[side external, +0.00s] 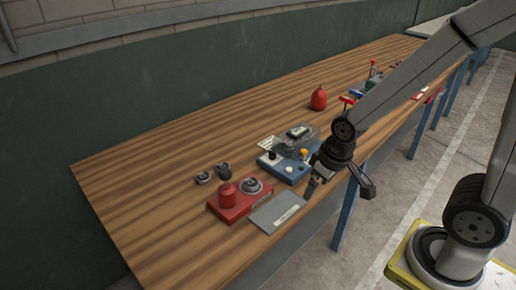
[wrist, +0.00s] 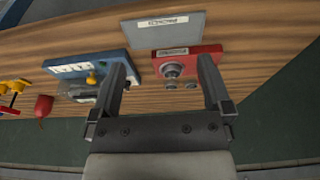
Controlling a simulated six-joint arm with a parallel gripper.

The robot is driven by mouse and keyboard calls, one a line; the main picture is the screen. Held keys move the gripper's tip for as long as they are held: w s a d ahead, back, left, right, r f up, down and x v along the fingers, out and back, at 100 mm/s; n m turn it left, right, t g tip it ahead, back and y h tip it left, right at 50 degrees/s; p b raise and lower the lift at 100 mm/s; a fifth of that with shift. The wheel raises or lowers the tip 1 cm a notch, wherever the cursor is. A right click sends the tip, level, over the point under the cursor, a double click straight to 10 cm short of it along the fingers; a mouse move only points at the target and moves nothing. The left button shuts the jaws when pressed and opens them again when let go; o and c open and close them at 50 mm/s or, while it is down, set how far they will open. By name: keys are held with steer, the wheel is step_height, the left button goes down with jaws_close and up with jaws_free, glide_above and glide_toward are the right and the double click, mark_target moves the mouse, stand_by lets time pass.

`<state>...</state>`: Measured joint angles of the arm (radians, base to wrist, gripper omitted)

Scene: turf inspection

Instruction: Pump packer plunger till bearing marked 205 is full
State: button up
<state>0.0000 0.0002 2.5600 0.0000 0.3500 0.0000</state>
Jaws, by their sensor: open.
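The red packer base (side external: 238,208) sits on the bench, with a red plunger cylinder (side external: 226,193) at its left and a round metal bearing (side external: 250,186) beside it. In the wrist view the red base (wrist: 205,55) lies between the fingers, with a round metal part (wrist: 172,70) on it. Two loose bearings, one (side external: 203,178) and a darker one (side external: 223,170), lie behind the base. I cannot read 205 on any bearing. My gripper (side external: 340,188) is open and empty above the bench's front edge, right of the packer; its fingers (wrist: 163,67) also show in the wrist view.
A grey labelled plate (side external: 278,214) lies in front of the packer. A blue device (side external: 284,168) with knobs stands to its right. The bench's left part (side external: 130,180) is clear.

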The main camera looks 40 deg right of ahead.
steer(key=shift+w, duration=0.1)
steer(key=c, duration=0.7)
steer(key=shift+w+a+r, duration=0.1)
steer(key=shift+w+r, duration=0.15)
steer(key=shift+w, duration=0.2)
jaws_close()
steer(key=w+a+r+g, duration=0.1)
steer(key=w+a+r, duration=0.2)
steer(key=w, duration=0.4)
steer(key=w+a+r, duration=0.3)
steer(key=w+r, duration=0.2)
steer(key=w, duration=0.1)
steer(key=w+a+r+g, duration=0.1)
steer(key=w+a+r, duration=0.2)
steer(key=w, duration=0.4)
steer(key=shift+w+a+r+g, duration=0.3)
steer(key=shift+a+r, duration=0.05)
steer(key=shift+r, duration=0.55)
